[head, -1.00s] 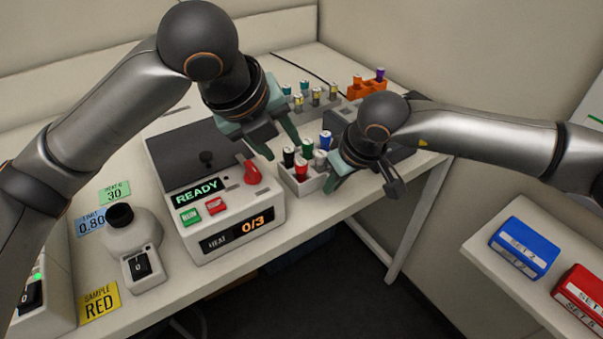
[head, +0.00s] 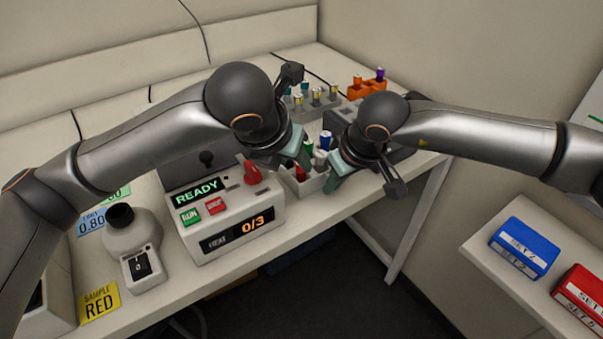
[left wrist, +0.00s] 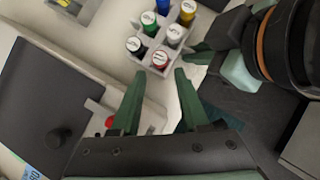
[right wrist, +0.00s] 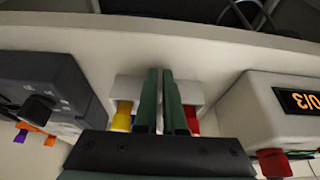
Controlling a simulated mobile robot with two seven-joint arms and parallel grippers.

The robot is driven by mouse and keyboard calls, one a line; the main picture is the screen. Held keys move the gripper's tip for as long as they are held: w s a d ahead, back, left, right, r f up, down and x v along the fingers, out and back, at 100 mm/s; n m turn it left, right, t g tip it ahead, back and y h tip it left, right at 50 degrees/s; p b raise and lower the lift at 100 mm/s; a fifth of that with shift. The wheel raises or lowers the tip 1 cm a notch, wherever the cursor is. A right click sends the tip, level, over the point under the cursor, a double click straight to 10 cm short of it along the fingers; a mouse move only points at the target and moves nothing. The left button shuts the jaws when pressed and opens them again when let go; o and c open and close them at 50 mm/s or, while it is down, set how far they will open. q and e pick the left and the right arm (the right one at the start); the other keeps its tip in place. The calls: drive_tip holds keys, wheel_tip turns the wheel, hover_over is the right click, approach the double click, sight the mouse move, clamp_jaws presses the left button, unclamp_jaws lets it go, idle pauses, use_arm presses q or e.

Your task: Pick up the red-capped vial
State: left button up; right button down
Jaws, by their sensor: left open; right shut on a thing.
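The red-capped vial (left wrist: 160,58) stands in a small white rack (left wrist: 147,67) with several other vials. In the left wrist view it is just beyond my left gripper (left wrist: 160,72), roughly in line with the gap between the fingertips. That gripper is open and empty. In the head view my left gripper (head: 304,155) is over the rack and partly covers the vial (head: 301,173). My right gripper (head: 337,182) is shut at the rack's right side; in the right wrist view its fingers (right wrist: 160,72) close on the rack's wall (right wrist: 128,88).
Black, green, white, blue and yellow caps (left wrist: 187,8) crowd around the red one. A heater box (head: 230,220) reading READY and 0/3 stands left of the rack. A grey rack (head: 318,100) and an orange rack (head: 368,89) with vials stand behind. The table's front edge is close.

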sight(301, 176)
use_arm(q)
drive_tip(key=shift+x, duration=2.7)
drive_tip(key=shift+d+r, duration=0.1)
clamp_jaws()
